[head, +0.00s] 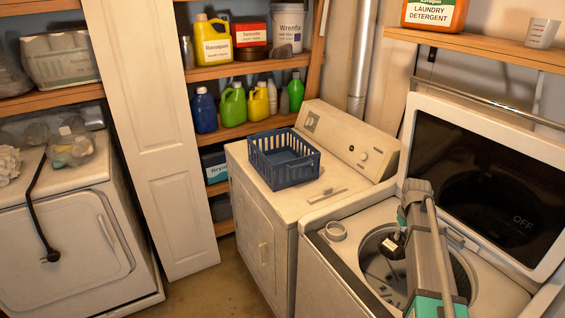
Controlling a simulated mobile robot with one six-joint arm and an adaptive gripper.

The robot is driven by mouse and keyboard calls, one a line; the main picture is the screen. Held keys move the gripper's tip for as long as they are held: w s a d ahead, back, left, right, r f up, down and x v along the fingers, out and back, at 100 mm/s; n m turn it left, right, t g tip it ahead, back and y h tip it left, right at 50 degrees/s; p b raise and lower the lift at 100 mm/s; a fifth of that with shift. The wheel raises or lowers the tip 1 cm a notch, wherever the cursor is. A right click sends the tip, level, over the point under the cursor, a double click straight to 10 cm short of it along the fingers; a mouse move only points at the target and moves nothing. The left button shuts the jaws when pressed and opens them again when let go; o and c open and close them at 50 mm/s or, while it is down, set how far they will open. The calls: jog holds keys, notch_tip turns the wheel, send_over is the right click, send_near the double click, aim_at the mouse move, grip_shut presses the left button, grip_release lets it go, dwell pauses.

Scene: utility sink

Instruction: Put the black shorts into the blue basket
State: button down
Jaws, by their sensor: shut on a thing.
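The blue basket (284,158) is a slatted plastic basket standing upright on top of the white dryer, left of the open washer. It looks empty. My gripper (393,249) is a small dark shape at the end of my arm, inside the mouth of the washer drum (372,268). It is shut on the black shorts, but its fingertips are hard to make out. The shorts themselves do not stand out from the dark drum and gripper, and my arm hides part of the opening. The gripper is right of the basket and lower than it.
The washer's raised lid (490,185) stands behind my arm. The dryer (262,215) has a raised control panel (345,140) behind the basket. A white panel door (150,150) stands at left. Shelves hold bottles (233,105).

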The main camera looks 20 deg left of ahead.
aim_at(402, 233)
notch_tip(402, 233, up, 9)
jog(key=p, duration=0.8)
jog(key=shift+r, duration=0.1)
